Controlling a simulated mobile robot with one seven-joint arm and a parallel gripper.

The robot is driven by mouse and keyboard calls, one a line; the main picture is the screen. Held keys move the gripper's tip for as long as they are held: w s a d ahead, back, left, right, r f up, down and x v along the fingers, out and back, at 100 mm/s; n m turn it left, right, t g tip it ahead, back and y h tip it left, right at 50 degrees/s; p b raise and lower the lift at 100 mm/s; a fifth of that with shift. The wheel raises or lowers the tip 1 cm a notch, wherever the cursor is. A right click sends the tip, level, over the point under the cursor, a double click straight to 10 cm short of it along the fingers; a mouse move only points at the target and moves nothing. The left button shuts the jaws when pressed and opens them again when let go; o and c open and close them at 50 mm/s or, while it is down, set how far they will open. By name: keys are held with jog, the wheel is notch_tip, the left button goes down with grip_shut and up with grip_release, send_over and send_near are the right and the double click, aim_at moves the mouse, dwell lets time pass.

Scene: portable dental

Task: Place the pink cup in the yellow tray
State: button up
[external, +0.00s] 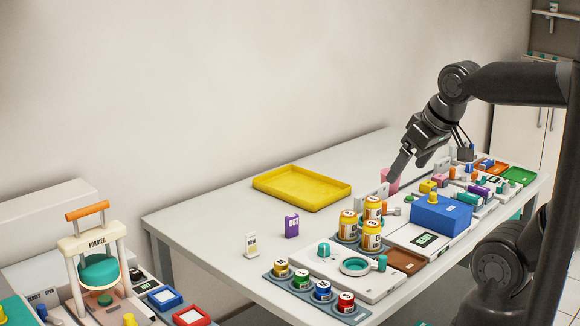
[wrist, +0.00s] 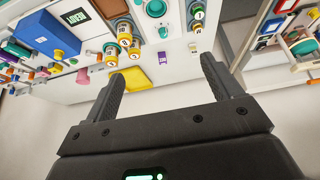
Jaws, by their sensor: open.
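The pink cup (external: 391,181) stands on the white table near its far side, behind the row of devices. In the wrist view a small pink shape (wrist: 83,76), likely the cup, lies left of the left finger. The yellow tray (external: 302,187) lies flat and empty on the table, left of the cup. Part of the tray shows beside the left fingertip in the wrist view (wrist: 138,78). My gripper (external: 405,170) is open and empty. In the external view it is above and close to the cup, overlapping its top; I cannot tell if they touch.
Yellow-and-white jars (external: 372,234) and a blue box (external: 440,214) stand at the table's front, among several small devices. A purple box (external: 292,225) and a small white sign (external: 251,244) stand before the tray. The table between tray and cup is clear.

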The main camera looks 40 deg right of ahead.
jog(key=shift+w, duration=0.1)
jog(key=w+d+f+n+g+h, duration=0.3)
jog(key=w+d+n+h, duration=0.1)
jog(key=w+d, duration=0.5)
jog(key=w+d+f+n+g+h, duration=0.2)
jog(key=w+d+f+n+h, duration=0.1)
jog(key=w+d, duration=0.65)
jog(key=w+d+f+n+h, duration=0.7)
jog(key=w+d+f+n, duration=0.4)
jog(key=w+d+f, duration=0.4)
jog(key=shift+g, duration=0.3)
jog(key=x, duration=1)
jog(key=shift+d+f, duration=0.1)
jog(key=shift+f, duration=0.15)
jog(key=shift+c, duration=0.4)
